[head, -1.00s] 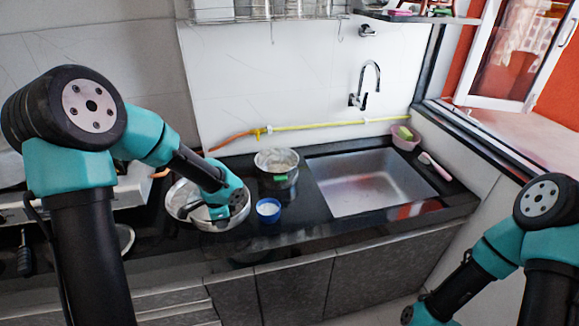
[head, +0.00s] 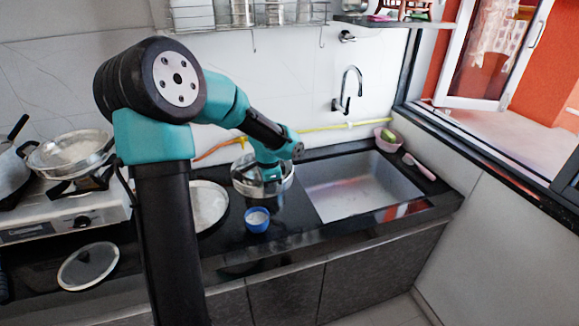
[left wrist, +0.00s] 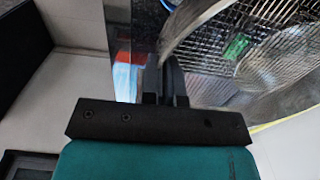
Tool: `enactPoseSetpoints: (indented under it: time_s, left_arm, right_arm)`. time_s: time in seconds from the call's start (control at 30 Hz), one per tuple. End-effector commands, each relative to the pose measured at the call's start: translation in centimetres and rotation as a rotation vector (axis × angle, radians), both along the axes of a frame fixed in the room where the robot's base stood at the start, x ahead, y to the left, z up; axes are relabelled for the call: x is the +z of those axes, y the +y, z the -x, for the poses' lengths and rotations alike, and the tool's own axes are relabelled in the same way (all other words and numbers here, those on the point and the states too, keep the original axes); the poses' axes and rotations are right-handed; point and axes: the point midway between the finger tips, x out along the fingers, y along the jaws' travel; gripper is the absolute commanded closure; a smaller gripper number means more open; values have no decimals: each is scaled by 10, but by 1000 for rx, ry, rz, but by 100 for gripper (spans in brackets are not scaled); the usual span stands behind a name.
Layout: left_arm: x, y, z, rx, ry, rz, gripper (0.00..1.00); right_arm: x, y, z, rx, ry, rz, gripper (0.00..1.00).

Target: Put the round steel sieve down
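The round steel sieve (head: 243,188) shows in the head view at the spot of the steel pot on the black counter, left of the sink, and hides most of that pot. Its wire mesh (left wrist: 270,30) and curved rim fill the upper right of the left wrist view. My left gripper (left wrist: 165,82) has its fingers together at the sieve's rim and seems shut on it; in the head view the gripper (head: 268,178) is partly hidden by its own wrist. I cannot tell whether the sieve rests on the pot or hangs just above it. My right gripper is out of view.
A blue cup (head: 257,220) stands just in front of the sieve. A pale round plate (head: 207,204) lies to its left. The sink (head: 360,185) is to the right. A stove with pans (head: 70,155) and a glass lid (head: 88,266) are at the far left.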

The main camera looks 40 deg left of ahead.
Motion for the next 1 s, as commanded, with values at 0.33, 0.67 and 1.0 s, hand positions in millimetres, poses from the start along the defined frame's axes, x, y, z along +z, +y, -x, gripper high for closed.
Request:
enactPoseSetpoints:
  time_s: [0.33, 0.67, 1.0]
  left_arm:
    - [2, 2, 1, 6, -1, 1, 100]
    - [-3, 27, -22, 10, 0, 1, 100]
    - [-9, 78, -68, 8, -2, 0, 100]
  right_arm:
    - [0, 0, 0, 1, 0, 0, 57]
    - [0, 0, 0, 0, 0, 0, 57]
    - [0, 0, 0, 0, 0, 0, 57]
